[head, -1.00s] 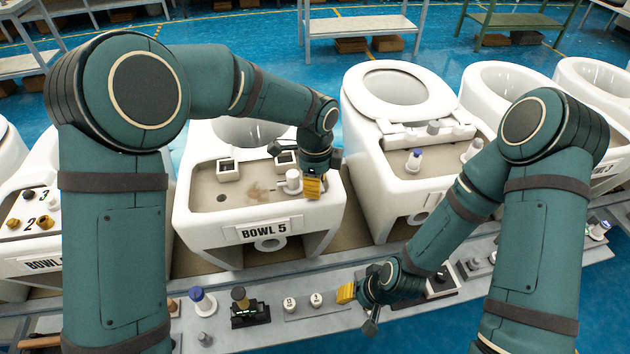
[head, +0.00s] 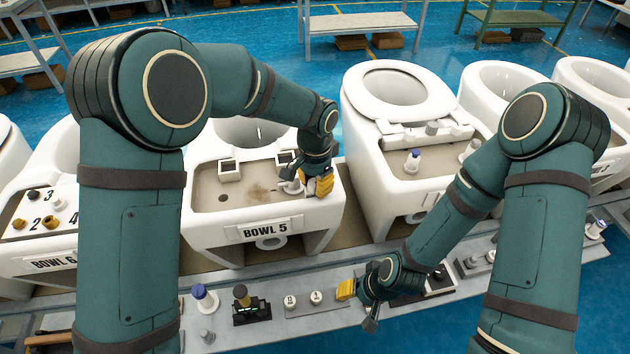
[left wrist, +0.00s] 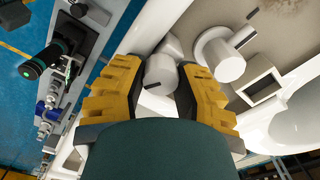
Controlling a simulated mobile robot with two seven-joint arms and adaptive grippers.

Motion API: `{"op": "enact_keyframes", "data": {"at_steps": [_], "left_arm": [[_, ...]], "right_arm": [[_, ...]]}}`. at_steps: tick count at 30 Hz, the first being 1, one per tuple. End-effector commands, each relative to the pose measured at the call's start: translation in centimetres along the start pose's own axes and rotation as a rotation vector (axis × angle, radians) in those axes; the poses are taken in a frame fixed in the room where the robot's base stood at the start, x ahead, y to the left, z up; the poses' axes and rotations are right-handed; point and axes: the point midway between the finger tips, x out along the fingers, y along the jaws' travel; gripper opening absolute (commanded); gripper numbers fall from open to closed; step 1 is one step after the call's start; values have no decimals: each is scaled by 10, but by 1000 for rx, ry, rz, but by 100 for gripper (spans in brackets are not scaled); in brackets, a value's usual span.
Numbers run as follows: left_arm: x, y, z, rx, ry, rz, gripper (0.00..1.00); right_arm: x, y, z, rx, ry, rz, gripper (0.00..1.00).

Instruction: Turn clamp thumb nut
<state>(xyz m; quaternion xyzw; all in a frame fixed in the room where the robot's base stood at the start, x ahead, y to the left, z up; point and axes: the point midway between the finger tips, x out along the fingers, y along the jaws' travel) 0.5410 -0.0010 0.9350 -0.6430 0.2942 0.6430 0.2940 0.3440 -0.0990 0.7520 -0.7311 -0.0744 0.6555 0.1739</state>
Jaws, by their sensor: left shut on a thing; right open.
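My left gripper (head: 322,185) is at the right front of the beige top of the bowl marked BOWL 5 (head: 222,226). In the left wrist view my left gripper (left wrist: 160,78) has its yellow fingers on both sides of a pale rounded piece, which looks like the clamp thumb nut (left wrist: 163,66), and is shut on it. A white cylindrical fitting (left wrist: 221,58) stands just beside it. In the head view the fingers partly hide the nut. My right gripper (head: 348,290) is open and empty above the grey front ledge.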

Motion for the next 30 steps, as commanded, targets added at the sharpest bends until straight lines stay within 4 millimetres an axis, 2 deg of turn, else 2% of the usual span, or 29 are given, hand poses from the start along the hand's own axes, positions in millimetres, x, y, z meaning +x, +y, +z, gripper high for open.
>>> {"op": "enact_keyframes", "data": {"at_steps": [18,30], "left_arm": [[-1,-2,-1,-579,6,-1,0],[-1,-3,-1,-848,6,0,0]], "right_arm": [[-9,-4,1,1,-3,0,47],[-14,-5,-2,2,3,0,47]]}}
